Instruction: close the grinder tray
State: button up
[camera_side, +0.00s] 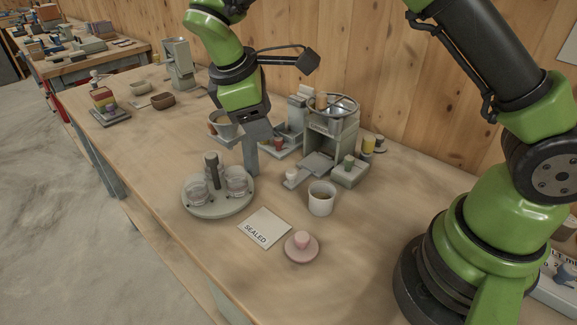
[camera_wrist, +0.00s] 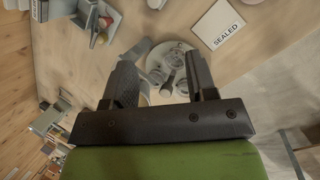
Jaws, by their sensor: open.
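The grinder (camera_side: 331,128), a grey-green machine with a wheel on top, stands toward the back of the table in the side view. A flat grey tray (camera_side: 316,163) sticks out from its front, low over the table, so it looks open. A small pale knob (camera_side: 291,174) is near the tray's outer left corner; I cannot tell whether it belongs to the tray. My gripper (camera_side: 251,168) points down to the left of the tray, apart from it. In the wrist view my gripper (camera_wrist: 162,65) is open, with nothing between its fingers.
A round turntable (camera_side: 216,207) with glass jars is just left of my gripper; it also shows in the wrist view (camera_wrist: 181,48). A white cup (camera_side: 321,198) stands before the tray. A SEALED card (camera_side: 264,228) and pink saucer (camera_side: 301,255) lie nearer. The front left table is clear.

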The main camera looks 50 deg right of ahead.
jog(key=d+m, duration=0.2)
jog(key=m, duration=0.5)
jog(key=m+g, duration=0.1)
jog(key=m, duration=2.3)
send_over(291, 171)
jog(key=a, duration=0.1)
notch_tip(291, 171, down, 6)
jog(key=f, duration=0.8)
jog(key=shift+w+d+f, duration=0.1)
jog(key=shift+d+f, duration=0.1)
jog(key=shift+f, duration=0.1)
jog(key=shift+d+f, duration=0.15)
jog(key=shift+f, duration=0.2)
